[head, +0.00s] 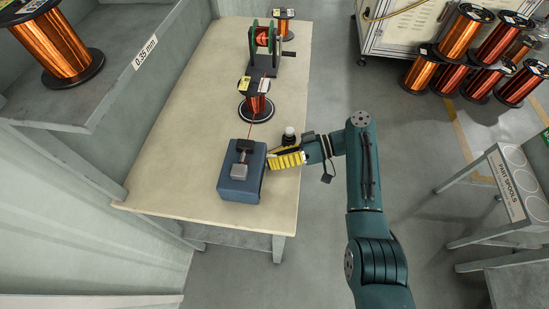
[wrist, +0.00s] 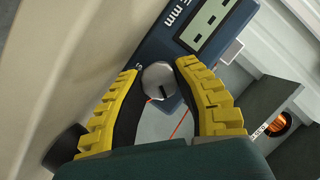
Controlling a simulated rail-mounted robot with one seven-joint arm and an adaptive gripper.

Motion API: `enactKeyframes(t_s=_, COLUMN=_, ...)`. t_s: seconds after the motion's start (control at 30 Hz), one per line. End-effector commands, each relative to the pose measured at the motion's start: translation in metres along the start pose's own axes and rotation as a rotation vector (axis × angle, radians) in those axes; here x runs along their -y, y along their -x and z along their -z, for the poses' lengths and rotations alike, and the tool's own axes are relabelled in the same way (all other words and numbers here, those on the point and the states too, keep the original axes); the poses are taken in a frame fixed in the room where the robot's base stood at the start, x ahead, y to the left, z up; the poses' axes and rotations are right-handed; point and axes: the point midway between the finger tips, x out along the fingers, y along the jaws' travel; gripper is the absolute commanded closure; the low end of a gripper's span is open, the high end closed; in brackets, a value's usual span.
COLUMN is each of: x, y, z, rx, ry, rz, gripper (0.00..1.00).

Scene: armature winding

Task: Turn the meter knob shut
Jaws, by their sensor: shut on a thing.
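The meter (head: 255,160) is a dark blue box near the front end of the table, with a grey block and a black part on top. In the wrist view its housing (wrist: 172,32) carries a display with dashes and "mm" lettering. The round silver knob (wrist: 158,78) has a dark line pointing down and slightly right. My gripper (head: 271,160), with yellow ridged fingers, is at the meter's right side in the head view. In the wrist view my gripper (wrist: 157,74) is shut on the knob, one finger on each side. The knob is hidden in the head view.
A copper spool (head: 257,107) stands behind the meter, its wire running toward it. A black and green winding stand (head: 263,48) and another spool (head: 284,25) are farther back. A shelf (head: 75,105) overhangs at left. The table (head: 175,170) is bare left of the meter.

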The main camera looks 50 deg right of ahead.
Motion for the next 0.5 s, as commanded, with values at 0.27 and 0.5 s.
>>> enactKeyframes(t_s=0.27, x=-0.0016, y=-0.0015, z=-0.0042, rx=0.003, ry=-0.017, rz=0.003, gripper=1.0)
enactKeyframes(t_s=0.5, x=-0.0016, y=-0.0015, z=-0.0042, rx=0.003, ry=-0.016, rz=0.003, gripper=0.56)
